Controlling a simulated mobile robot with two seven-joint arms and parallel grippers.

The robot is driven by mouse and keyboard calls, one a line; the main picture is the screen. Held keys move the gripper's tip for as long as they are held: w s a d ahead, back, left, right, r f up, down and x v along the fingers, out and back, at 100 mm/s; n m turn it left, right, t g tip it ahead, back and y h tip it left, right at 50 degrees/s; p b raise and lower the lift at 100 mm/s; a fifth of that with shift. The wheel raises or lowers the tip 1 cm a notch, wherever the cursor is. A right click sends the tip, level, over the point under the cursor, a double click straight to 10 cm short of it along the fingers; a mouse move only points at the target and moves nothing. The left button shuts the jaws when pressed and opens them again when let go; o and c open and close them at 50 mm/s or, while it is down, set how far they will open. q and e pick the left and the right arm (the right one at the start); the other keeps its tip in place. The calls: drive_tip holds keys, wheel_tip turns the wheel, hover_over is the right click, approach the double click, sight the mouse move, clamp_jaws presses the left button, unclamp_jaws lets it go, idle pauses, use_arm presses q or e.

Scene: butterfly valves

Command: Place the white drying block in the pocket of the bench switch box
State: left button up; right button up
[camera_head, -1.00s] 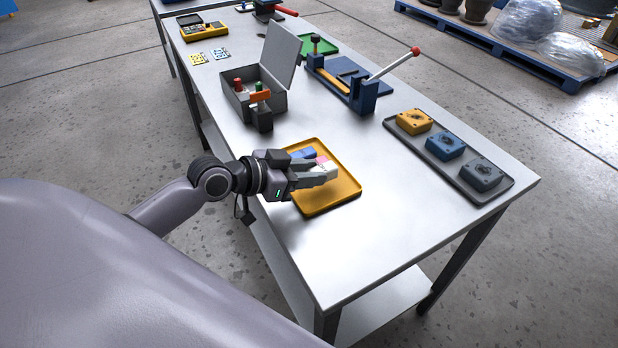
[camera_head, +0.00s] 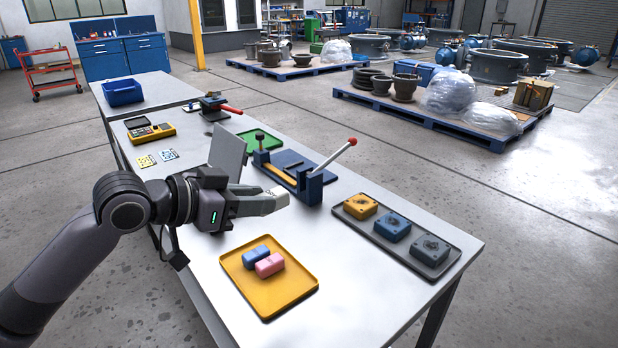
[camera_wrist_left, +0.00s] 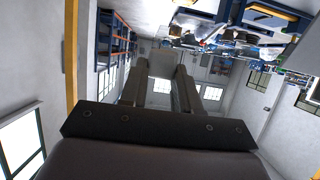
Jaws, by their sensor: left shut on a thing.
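My left gripper (camera_head: 268,200) is shut on the white drying block (camera_head: 278,192), held in the air above the bench. Only a small part of the block shows at the fingertips in the head view. The left wrist view shows the pale block (camera_wrist_left: 162,66) between the two fingers. The grey box, which looks like the bench switch box, stands behind the gripper; its raised lid (camera_head: 228,149) shows, but its body and pocket are hidden. My right gripper is not in view.
A yellow tray (camera_head: 232,272) with a blue block (camera_head: 256,256) and a pink block (camera_head: 269,265) lies below the gripper. A blue fixture with a red-knobbed lever (camera_head: 311,187) stands behind. A dark tray (camera_head: 440,268) with three small housings is at right.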

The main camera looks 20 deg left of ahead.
use_arm(q)
drive_tip(key=s+d+f+n+t+y, duration=0.1)
drive_tip(key=s+d+f+n+y, duration=0.1)
drive_tip(key=f, duration=0.4)
drive_tip(key=s+d+f+n+y, duration=0.2)
drive_tip(key=s+f+n+y, duration=0.2)
drive_tip(key=f, duration=0.1)
drive_tip(key=shift+f+t+y, duration=0.4)
drive_tip(key=shift+d, duration=0.1)
idle(0.3)
drive_tip(key=w+a+r+m+g+h, duration=0.1)
drive_tip(key=w+a+r+m+h, duration=0.1)
drive_tip(key=r, duration=0.4)
drive_tip(key=w+a+r+m+g+h, duration=0.1)
drive_tip(key=w+a+r+m+h, duration=0.1)
drive_tip(key=w+r+m+h, duration=0.2)
drive_tip(key=shift+a+r+h, duration=0.15)
drive_tip(key=shift+r+h, duration=0.35)
drive_tip(key=shift+r, duration=0.5)
